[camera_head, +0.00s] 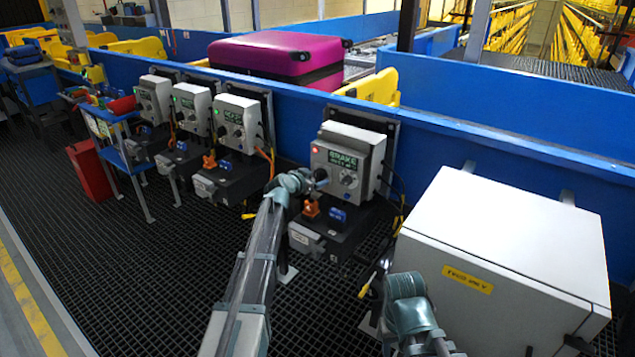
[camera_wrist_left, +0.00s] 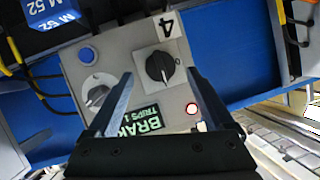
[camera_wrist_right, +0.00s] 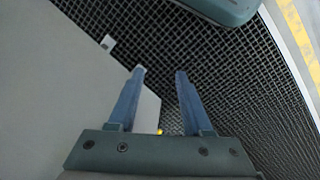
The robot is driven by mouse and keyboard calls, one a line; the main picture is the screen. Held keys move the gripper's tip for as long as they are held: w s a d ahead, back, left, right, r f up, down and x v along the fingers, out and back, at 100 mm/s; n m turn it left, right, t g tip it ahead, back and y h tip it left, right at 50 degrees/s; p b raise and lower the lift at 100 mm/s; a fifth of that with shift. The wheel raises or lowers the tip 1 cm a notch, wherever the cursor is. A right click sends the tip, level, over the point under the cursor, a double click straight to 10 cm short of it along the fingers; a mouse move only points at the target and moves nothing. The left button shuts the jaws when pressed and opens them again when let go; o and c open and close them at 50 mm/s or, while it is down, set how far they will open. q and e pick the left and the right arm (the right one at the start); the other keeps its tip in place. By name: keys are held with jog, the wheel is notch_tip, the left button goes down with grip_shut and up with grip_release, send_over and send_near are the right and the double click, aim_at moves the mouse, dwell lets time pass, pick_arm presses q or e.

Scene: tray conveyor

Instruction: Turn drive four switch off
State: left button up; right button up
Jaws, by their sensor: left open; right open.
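The drive box (camera_head: 345,160) with a green BRAKE display and a lit red lamp (camera_head: 315,150) stands at the blue rail. In the left wrist view, a black rotary switch (camera_wrist_left: 160,66) sits next to a label with a 4 (camera_wrist_left: 167,25). A grey knob (camera_wrist_left: 97,92), a blue button (camera_wrist_left: 87,54) and the lit red lamp (camera_wrist_left: 192,108) share that panel. My left gripper (camera_wrist_left: 160,76) is open, its fingers to either side of the black switch in view; contact cannot be told. My right gripper (camera_wrist_right: 160,70) is open and empty above the floor grating.
Several similar boxes with green lamps, such as one (camera_head: 237,122), stand to the left. A large white cabinet (camera_head: 510,260) stands at the right, close to my right arm. A magenta suitcase (camera_head: 275,55) lies behind the blue rail (camera_head: 480,140). The dark grating (camera_head: 130,290) is clear at lower left.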

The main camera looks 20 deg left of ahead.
aim_at(317, 176)
pick_arm(q)
jog(key=shift+b+x, duration=0.4)
jog(key=shift+x, duration=1.15)
grip_shut()
